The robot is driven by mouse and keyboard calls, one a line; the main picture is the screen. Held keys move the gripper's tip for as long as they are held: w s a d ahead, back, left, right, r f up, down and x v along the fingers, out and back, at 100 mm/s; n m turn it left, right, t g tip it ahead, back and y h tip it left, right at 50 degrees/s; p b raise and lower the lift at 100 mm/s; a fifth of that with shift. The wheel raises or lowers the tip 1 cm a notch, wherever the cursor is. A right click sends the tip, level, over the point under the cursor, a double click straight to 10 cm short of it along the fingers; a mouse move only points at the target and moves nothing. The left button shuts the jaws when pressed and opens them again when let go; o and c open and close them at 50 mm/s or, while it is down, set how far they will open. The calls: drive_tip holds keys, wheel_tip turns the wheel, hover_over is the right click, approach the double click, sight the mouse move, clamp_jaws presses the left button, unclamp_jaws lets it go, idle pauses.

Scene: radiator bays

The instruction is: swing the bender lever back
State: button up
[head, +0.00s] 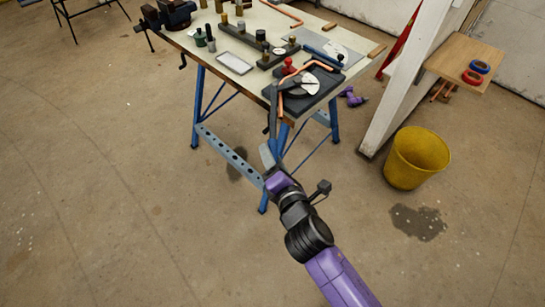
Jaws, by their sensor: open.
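The pipe bender (312,88) sits on the near right corner of the workbench (222,45). It has a dark base, a pale round dial and a bent copper pipe (300,70) on it. A dark lever (273,112) seems to reach from the bender over the bench's front edge, toward my gripper. My gripper (267,155) is in front of and below that corner, at the end of my purple and black arm. It is open and looks empty. From this view I cannot tell whether the lever's end touches the fingers.
A vise (172,14), small cylinders and a grey tray (235,62) are on the bench. Blue trestle legs (197,105) stand close to my gripper. A white partition (405,85) and a yellow bucket (416,160) are at the right. The floor at the left is mostly clear.

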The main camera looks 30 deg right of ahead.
clamp_jaws()
idle(1.3)
